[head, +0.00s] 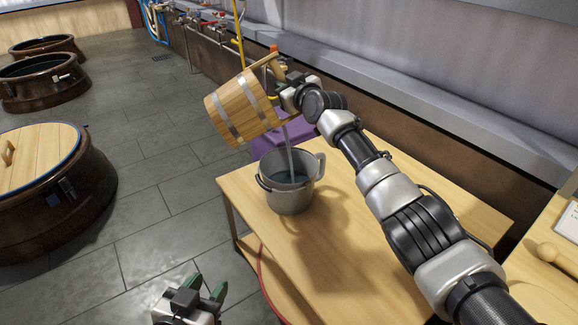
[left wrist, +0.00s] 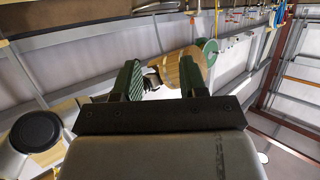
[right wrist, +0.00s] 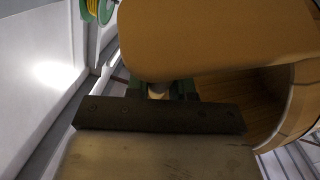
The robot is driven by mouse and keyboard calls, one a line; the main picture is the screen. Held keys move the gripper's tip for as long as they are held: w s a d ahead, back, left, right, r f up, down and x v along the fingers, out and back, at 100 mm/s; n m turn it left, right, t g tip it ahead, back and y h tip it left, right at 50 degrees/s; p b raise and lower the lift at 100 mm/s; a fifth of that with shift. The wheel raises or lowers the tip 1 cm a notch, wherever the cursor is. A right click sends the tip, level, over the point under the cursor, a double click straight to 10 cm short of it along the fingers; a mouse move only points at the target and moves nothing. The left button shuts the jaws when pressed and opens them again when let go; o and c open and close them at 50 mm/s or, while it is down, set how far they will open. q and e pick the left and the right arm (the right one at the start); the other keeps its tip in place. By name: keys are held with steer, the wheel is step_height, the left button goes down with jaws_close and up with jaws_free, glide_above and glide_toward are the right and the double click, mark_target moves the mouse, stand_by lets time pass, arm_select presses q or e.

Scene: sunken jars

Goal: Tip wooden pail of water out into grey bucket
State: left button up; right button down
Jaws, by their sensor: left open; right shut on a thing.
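The wooden pail (head: 238,108), banded with metal hoops, is tilted in the air above the table, its mouth toward the lower right. A thin stream of water (head: 290,150) falls from it into the grey bucket (head: 289,200). The bucket stands upright on the wooden table and has water inside. My right gripper (head: 283,82) is shut on the pail at its upper side; the pail (right wrist: 300,100) fills much of the right wrist view. My left gripper (head: 203,288) is open and empty, low at the front left, apart from pail and bucket.
The wooden table (head: 400,190) has bare top to the right of the bucket, below my right arm. A purple object (head: 285,138) is behind the bucket. Dark sunken jars (head: 45,205) stand at the left, one with a wooden lid. Grey tiled floor lies between.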

steer(key=shift+d+m+b, duration=0.15)
steer(key=shift+m+b, duration=0.15)
steer(key=shift+b, duration=0.15)
steer(key=shift+w+d+f+b, duration=0.15)
steer(key=shift+d+f+b, duration=0.05)
steer(key=shift+b, duration=0.3)
arm_select(q)
step_height(320, 180, up, 6)
steer(key=w+d+t+h, duration=0.1)
steer(key=t, duration=0.4)
steer(key=shift+d+t+h, duration=0.2)
steer(key=shift+t+h, duration=0.1)
steer(key=shift+h, duration=0.1)
